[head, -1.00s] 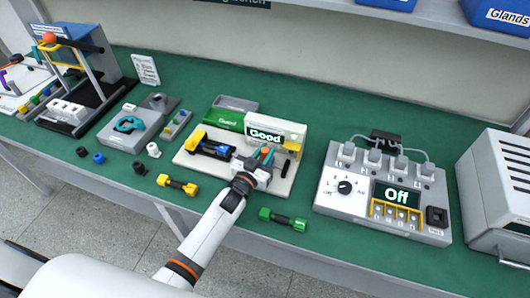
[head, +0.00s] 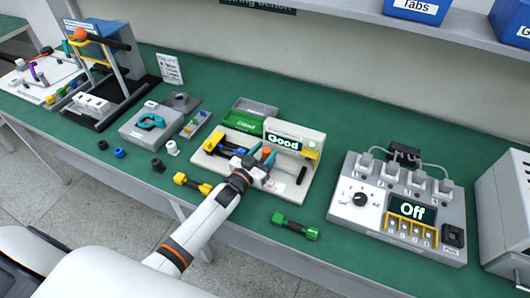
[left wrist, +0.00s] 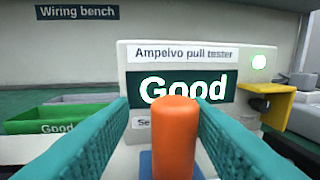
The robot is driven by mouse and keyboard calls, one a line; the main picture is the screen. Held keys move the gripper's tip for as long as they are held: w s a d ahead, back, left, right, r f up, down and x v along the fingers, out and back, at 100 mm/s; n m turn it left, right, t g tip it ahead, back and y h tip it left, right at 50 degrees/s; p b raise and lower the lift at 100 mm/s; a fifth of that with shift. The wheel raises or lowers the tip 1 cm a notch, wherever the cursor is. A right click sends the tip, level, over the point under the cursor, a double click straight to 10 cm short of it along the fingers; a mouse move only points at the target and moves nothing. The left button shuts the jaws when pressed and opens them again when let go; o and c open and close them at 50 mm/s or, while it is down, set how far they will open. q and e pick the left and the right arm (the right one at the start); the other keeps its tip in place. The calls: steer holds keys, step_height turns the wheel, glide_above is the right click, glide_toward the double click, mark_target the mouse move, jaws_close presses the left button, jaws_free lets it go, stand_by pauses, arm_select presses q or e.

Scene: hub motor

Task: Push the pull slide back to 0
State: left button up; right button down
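The pull tester (head: 299,140) stands on a pale base plate in the middle of the bench. Its display (head: 283,143) reads "Good", and so does the display (left wrist: 160,90) in the left wrist view. The slide carries an upright orange knob (left wrist: 175,135) on a blue part. My left gripper (head: 264,156) is at the slide, its two teal fingers either side of the knob. A gap shows between the left finger and the knob; the right finger looks close to it, contact unclear. The slide's lower part is hidden by my gripper. My right gripper is not in view.
A yellow-and-black clamp part (head: 232,146) sits at the base's left. A green "Good" bin (head: 243,122) stands behind. A yellow dumbbell-shaped piece (head: 193,184) and a green one (head: 295,226) lie in front. A control box (head: 400,208) reading "Off" stands right.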

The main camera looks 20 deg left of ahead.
arm_select(q)
steer(key=shift+d, duration=0.1)
steer(key=shift+s, duration=0.2)
steer(key=s, duration=0.3)
steer(key=s+a+b, duration=0.1)
steer(key=s, duration=0.3)
steer(key=s+a, duration=0.1)
steer(key=s, duration=0.2)
steer(key=shift+s+f+b, duration=0.1)
steer(key=shift+s+b, duration=0.05)
steer(key=shift+b, duration=0.15)
steer(key=shift+s+a, duration=0.2)
steer(key=shift+s, duration=0.35)
